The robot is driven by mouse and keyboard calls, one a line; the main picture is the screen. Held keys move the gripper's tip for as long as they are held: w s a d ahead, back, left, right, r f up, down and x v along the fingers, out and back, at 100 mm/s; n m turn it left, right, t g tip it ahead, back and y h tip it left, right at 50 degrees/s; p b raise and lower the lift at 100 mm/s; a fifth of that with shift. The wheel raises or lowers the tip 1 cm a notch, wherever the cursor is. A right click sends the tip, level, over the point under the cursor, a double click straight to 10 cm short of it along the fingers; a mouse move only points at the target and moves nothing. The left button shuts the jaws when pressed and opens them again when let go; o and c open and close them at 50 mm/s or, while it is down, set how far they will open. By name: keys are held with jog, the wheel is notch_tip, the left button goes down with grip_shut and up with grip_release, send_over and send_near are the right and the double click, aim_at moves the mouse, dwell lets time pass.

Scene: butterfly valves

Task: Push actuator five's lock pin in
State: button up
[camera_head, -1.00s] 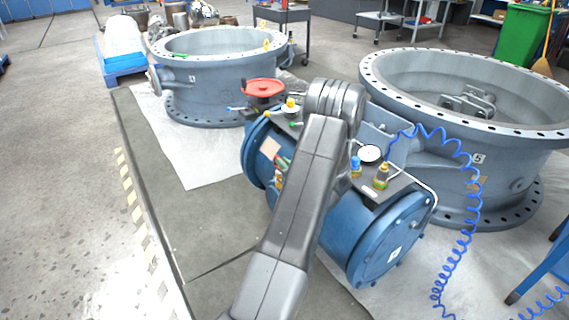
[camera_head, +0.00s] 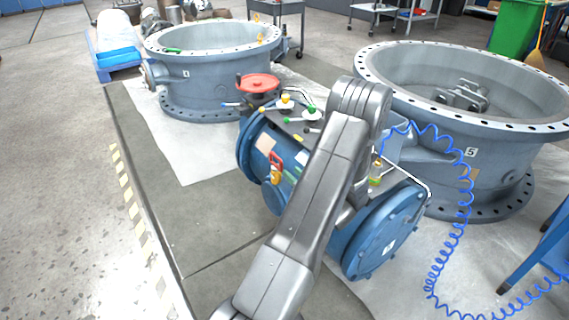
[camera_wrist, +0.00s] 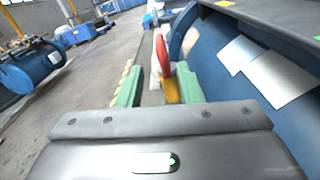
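The blue cylindrical actuator (camera_head: 352,228) stands beside the grey valve body marked 5 (camera_head: 470,168). On its left side, a red loop handle (camera_head: 276,158) with an orange-yellow part (camera_head: 275,177) below it looks like the lock pin. In the wrist view the red handle (camera_wrist: 162,58) and its yellow part (camera_wrist: 171,91) appear between my gripper's green fingertips (camera_wrist: 158,88), nearer the right one. My gripper is open; I cannot tell whether it touches the handle. In the head view my arm hides the gripper. How deep the pin sits is unclear.
A red handwheel (camera_head: 257,83) and small yellow and green knobs (camera_head: 300,113) stand on top of the actuator. A coiled blue hose (camera_head: 462,215) hangs at the right. Grey valve 1 (camera_head: 215,88) stands behind left. The floor at the left is clear.

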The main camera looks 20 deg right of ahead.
aim_at(279, 158)
jog(key=v, duration=0.5)
jog(key=shift+p, duration=0.35)
jog(key=b+x, duration=0.3)
jog(key=x, duration=1.1)
jog(key=shift+f, duration=0.1)
jog(key=shift+s+r+p, duration=0.1)
jog(key=shift+r+p, duration=0.85)
jog(key=shift+r, duration=0.6)
jog(key=shift+f, duration=0.15)
